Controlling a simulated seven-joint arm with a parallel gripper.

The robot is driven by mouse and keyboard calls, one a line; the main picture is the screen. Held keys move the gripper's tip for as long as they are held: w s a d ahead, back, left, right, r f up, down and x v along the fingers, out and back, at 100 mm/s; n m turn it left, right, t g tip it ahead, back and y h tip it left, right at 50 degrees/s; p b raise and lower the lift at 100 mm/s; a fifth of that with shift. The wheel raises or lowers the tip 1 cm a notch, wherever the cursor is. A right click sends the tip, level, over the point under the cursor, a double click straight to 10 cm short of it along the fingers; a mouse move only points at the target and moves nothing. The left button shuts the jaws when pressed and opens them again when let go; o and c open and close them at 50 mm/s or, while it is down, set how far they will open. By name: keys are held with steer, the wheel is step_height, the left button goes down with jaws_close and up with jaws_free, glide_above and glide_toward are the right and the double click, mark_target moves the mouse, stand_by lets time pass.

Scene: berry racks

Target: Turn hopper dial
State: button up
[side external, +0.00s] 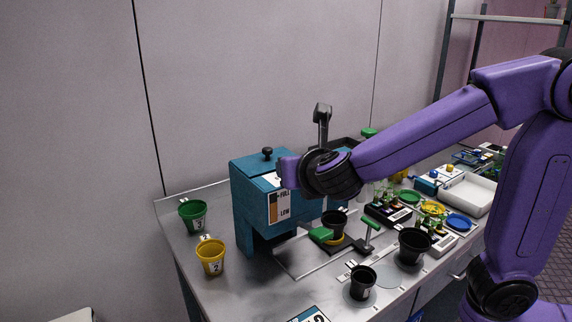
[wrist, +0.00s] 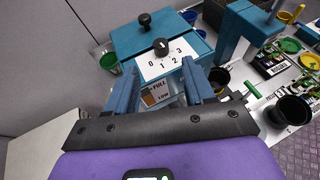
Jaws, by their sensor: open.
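The hopper is a teal box (side external: 243,190) on the metal bench in the side view; its top also shows in the wrist view (wrist: 127,42). The hopper dial (wrist: 161,46) is a black knob on a white plate (wrist: 153,68) marked 0, 1, 2 and 3. Its exact setting is too small to tell. My gripper (wrist: 161,76) is open and empty, its two blue fingers apart on the near side of the dial plate, not around the knob. In the side view my wrist hides the dial and the fingertips.
A black lid knob (wrist: 145,20) stands on the hopper behind the dial. A FULL/LOW gauge (side external: 279,207) is on its front. A green pot (side external: 192,215) and yellow pot (side external: 210,256) stand left; black pots (side external: 413,246) stand right. Racks and trays fill the far right.

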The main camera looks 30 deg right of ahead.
steer(key=x, duration=0.9)
steer(key=shift+w+d+f, duration=0.15)
steer(key=shift+w+d, duration=0.05)
steer(key=shift+w, duration=0.1)
jaws_close()
